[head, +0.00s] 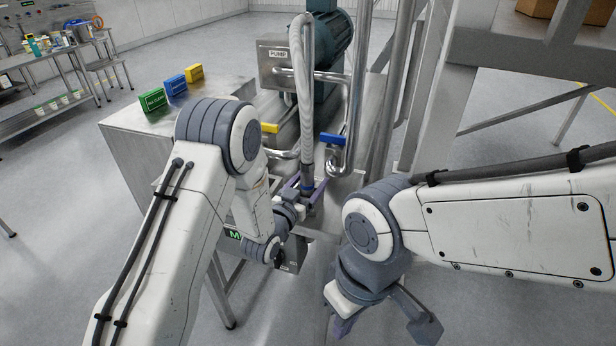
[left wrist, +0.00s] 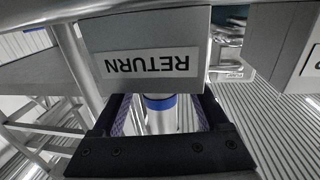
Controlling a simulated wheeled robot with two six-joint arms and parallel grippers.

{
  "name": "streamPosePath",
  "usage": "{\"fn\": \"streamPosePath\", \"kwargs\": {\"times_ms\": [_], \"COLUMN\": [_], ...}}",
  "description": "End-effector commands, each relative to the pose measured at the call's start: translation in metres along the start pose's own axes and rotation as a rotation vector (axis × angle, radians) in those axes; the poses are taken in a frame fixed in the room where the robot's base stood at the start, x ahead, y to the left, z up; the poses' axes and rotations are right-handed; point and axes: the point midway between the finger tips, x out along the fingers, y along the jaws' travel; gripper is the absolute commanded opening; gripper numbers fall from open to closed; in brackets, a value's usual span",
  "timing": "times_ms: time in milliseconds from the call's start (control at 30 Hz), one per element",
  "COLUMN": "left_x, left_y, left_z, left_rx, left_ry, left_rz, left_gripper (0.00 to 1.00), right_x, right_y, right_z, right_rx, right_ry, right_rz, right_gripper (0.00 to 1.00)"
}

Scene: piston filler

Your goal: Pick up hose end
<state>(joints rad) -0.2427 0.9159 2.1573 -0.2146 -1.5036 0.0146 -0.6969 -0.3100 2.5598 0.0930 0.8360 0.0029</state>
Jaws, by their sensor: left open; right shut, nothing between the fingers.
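The hose (head: 303,90) is pale and braided and hangs down in front of the pump. Its metal end (head: 309,180) has a blue band and is at my left gripper (head: 306,193). The gripper's purple fingers are open on either side of it. In the left wrist view, the hose end with its blue band (left wrist: 160,102) stands between the two fingers, with gaps visible beside it. A RETURN plate (left wrist: 150,64), upside down in that view, hides part of it. My right gripper (head: 343,327) is shut and empty, low in front, away from the hose.
A blue-green pump (head: 335,45) with a PUMP plate stands behind the hose. Steel pipes and a blue-handled valve (head: 333,139) are close on the right. Green, blue and yellow blocks (head: 175,84) sit on the steel cabinet (head: 150,125). A steel frame (head: 500,60) rises at right.

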Motion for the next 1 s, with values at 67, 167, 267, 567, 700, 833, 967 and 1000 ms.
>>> {"fn": "streamPosePath", "kwargs": {"times_ms": [67,167,267,567,700,833,967,1000], "left_x": [0.010,0.016,0.017,0.017,0.017,0.017,0.017,0.017], "left_y": [0.000,0.000,0.000,0.000,0.000,0.000,0.000,0.000], "left_z": [-0.003,-0.001,0.000,0.000,0.000,-0.001,-0.002,-0.003], "left_rx": [0.001,0.000,0.000,0.000,0.000,0.000,0.000,0.001], "left_ry": [0.001,0.000,0.000,0.000,0.000,0.003,0.003,0.004], "left_rz": [0.001,0.000,0.000,0.000,0.000,0.000,0.000,0.000], "left_gripper": [0.77,0.77,0.77,0.16,0.00,0.00,0.00,0.00], "right_x": [-0.007,-0.009,-0.008,-0.008,-0.008,-0.008,-0.007,-0.007], "right_y": [-0.001,-0.001,-0.001,-0.001,-0.001,-0.001,-0.001,-0.001], "right_z": [0.000,0.000,0.000,0.000,0.000,0.000,0.000,0.000], "right_rx": [0.000,-0.001,-0.001,-0.001,-0.001,-0.001,-0.001,-0.001], "right_ry": [0.000,0.000,0.000,0.000,0.000,0.000,0.000,0.000], "right_rz": [0.000,0.000,0.000,0.000,0.000,0.000,0.000,0.000], "right_gripper": [0.00,0.00,0.00,0.00,0.00,0.00,0.00,0.00]}}
